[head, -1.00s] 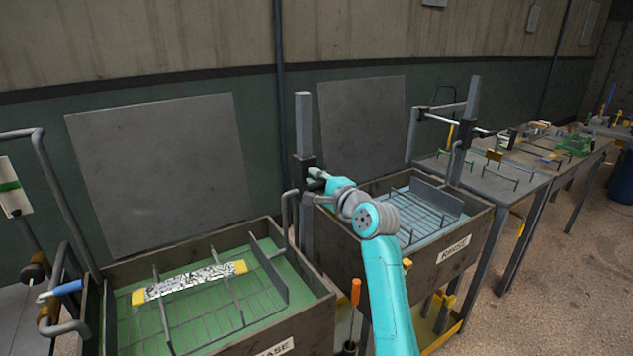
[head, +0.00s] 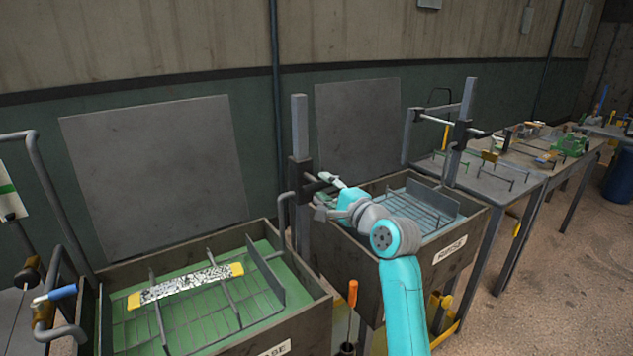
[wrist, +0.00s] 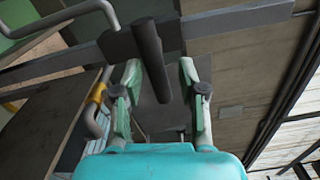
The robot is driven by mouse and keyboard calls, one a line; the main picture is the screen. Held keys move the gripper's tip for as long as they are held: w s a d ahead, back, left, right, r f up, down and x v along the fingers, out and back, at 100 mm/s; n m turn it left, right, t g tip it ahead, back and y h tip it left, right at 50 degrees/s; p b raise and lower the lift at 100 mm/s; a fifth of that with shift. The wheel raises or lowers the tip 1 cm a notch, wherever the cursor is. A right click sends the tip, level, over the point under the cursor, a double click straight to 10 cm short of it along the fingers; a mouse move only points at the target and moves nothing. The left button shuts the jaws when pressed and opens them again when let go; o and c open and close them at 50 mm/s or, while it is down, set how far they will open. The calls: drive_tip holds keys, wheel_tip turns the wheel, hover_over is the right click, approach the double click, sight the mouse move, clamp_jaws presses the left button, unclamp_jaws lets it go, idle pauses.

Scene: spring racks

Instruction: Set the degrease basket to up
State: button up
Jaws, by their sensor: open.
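The degrease basket (head: 205,320) is a wire rack in the left tank (head: 305,318), down at the green liquid. A speckled plate with yellow ends (head: 186,284) lies across it. An upright post (head: 300,120) at that tank's back right corner carries a dark slider (head: 302,172) low on it, with a dark handle sticking out. My gripper (head: 325,196) is at this handle. In the wrist view, the dark handle (wrist: 150,60) lies between the two spread fingers of my gripper (wrist: 158,88), with gaps beside it. Part of the tank label is cut off.
The rinse tank (head: 452,250) with its own basket (head: 415,215) and post (head: 463,130) stands to the right. An orange-handled tool (head: 352,294) stands between the tanks. Bent pipes (head: 45,190) rise at the left. Benches with tools run off at the right.

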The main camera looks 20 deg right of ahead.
drive_tip(key=v, duration=0.5)
drive_tip(key=shift+s+d+r, duration=0.1)
drive_tip(key=shift+s, duration=0.2)
drive_tip(key=s+a+f+n+h, duration=0.1)
drive_tip(key=s+f+h, duration=0.1)
drive_tip(key=s+f, duration=0.8)
drive_tip(key=s+f+n+h, duration=0.2)
drive_tip(key=s+f, duration=0.4)
drive_tip(key=f, duration=0.8)
drive_tip(key=s+a+f+n+g+h, duration=0.15)
drive_tip(key=s+f, duration=0.25)
drive_tip(key=s, duration=0.4)
drive_tip(key=s+f+n, duration=0.2)
drive_tip(key=s+f, duration=0.2)
drive_tip(key=s, duration=0.4)
drive_tip(key=s+r+n, duration=0.2)
drive_tip(key=s+n, duration=0.3)
drive_tip(key=s, duration=0.8)
drive_tip(key=s+r+n, duration=0.2)
drive_tip(key=s+n, duration=0.3)
drive_tip(key=s, duration=0.8)
drive_tip(key=shift+a+r+g, duration=0.2)
drive_tip(key=shift+a+g, duration=0.25)
